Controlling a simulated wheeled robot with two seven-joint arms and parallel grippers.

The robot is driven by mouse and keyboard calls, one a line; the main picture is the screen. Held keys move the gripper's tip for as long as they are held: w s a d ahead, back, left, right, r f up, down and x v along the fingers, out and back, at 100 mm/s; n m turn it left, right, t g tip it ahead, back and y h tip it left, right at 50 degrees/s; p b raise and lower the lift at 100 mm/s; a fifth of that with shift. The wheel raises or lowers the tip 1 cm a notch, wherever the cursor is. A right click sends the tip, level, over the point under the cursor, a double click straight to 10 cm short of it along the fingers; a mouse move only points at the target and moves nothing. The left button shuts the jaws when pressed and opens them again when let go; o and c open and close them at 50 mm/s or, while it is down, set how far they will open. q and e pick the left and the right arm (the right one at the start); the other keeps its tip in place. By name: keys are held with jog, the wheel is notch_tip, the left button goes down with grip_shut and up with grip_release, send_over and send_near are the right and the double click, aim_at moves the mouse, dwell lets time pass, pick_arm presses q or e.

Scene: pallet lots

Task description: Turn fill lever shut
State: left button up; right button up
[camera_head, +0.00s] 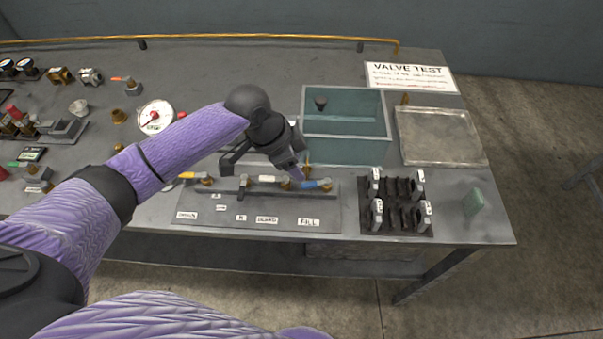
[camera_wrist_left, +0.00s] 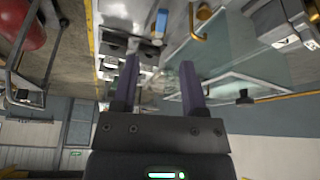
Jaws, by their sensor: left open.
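The fill lever is blue (camera_head: 318,184), on a brass valve on the grey valve panel (camera_head: 264,221) above the FILL label (camera_head: 308,222). It points to the right in the head view. A blue piece, apparently this lever, shows beyond the fingertips in the left wrist view (camera_wrist_left: 161,20). My left gripper (camera_head: 294,170) is above and just left of the lever, fingers pointing down. In the left wrist view its two fingers (camera_wrist_left: 160,68) are apart with nothing clearly held between them. Whether they touch the lever cannot be told. My right gripper is out of view.
Left of the fill lever are a white-handled valve (camera_head: 269,179) and a yellow-handled valve (camera_head: 188,176). A clear water tank (camera_head: 345,151) stands behind.

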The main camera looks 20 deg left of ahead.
aim_at(311, 183)
pick_arm(q)
jog(key=b+x, duration=0.2)
jog(key=x, duration=0.5)
jog(key=shift+w+f, duration=0.1)
jog(key=shift+f, duration=0.1)
jog(key=shift+c, duration=0.4)
grip_shut()
